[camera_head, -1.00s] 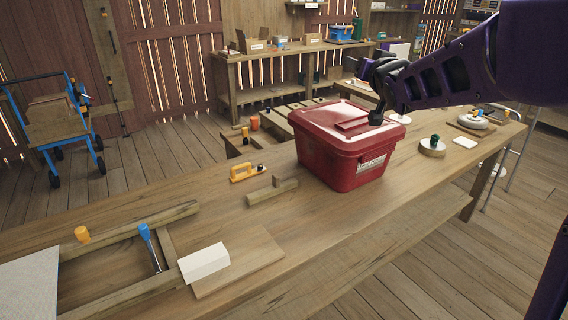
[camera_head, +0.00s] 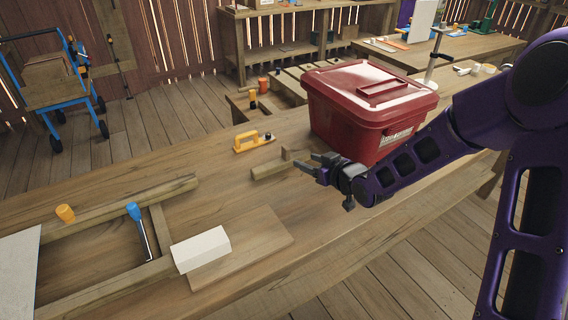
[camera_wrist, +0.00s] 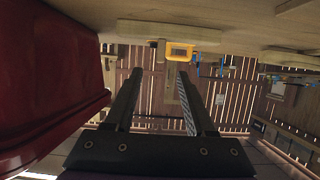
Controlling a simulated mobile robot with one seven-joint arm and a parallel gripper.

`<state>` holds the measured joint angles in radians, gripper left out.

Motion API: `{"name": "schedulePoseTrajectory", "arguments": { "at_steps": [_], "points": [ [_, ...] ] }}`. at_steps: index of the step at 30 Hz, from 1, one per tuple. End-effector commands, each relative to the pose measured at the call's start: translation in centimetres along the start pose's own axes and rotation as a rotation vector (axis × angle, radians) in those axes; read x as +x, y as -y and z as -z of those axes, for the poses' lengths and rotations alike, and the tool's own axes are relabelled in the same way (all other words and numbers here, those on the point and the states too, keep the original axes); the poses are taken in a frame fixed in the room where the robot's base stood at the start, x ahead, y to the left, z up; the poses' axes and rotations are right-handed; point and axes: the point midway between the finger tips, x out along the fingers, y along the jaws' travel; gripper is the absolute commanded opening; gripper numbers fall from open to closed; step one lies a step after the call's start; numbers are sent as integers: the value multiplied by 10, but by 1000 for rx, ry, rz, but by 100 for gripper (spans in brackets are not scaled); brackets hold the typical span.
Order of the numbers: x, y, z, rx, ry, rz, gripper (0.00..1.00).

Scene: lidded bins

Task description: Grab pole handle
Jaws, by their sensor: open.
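I cannot tell for sure which thing is the pole handle. A thin upright pole (camera_head: 118,68) with an orange-brown piece stands against the back left wall. My gripper (camera_head: 311,166) is open and empty, just in front and to the left of the red bin (camera_head: 352,122), by the short wooden piece (camera_head: 272,168) on the bench. In the wrist view my gripper's two dark fingers (camera_wrist: 160,74) are spread apart with nothing between them. The yellow-handled tool (camera_wrist: 180,52) shows just beyond the fingertips, and the red bin (camera_wrist: 48,85) fills the left side.
The red bin's lid (camera_head: 372,82) is on. A wooden frame (camera_head: 130,235) with orange and blue-handled tools and a white block (camera_head: 201,250) on a board (camera_head: 262,240) lie on the bench to the left. A blue cart (camera_head: 55,85) stands on the floor at the far left.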

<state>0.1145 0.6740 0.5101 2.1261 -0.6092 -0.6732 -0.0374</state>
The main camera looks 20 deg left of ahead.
Motion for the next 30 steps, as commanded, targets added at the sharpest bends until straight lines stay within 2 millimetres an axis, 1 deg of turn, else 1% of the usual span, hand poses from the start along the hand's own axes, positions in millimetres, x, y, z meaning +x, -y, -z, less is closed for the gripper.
{"name": "schedulePoseTrajectory", "arguments": {
  "at_steps": [1,3,6,9,16,21,24,27,30],
  "points": [
    [13,1,-1,0,-2,3,55],
    [28,2,-1,1,0,3,55],
    [48,1,-1,1,-1,2,55],
    [62,0,0,1,0,1,55],
    [76,1,2,0,1,0,55],
    [101,3,10,0,-1,1,55],
    [114,3,10,1,1,0,55],
    [121,2,10,1,1,-1,55],
    [123,2,11,0,0,-2,55]
  ]
}}
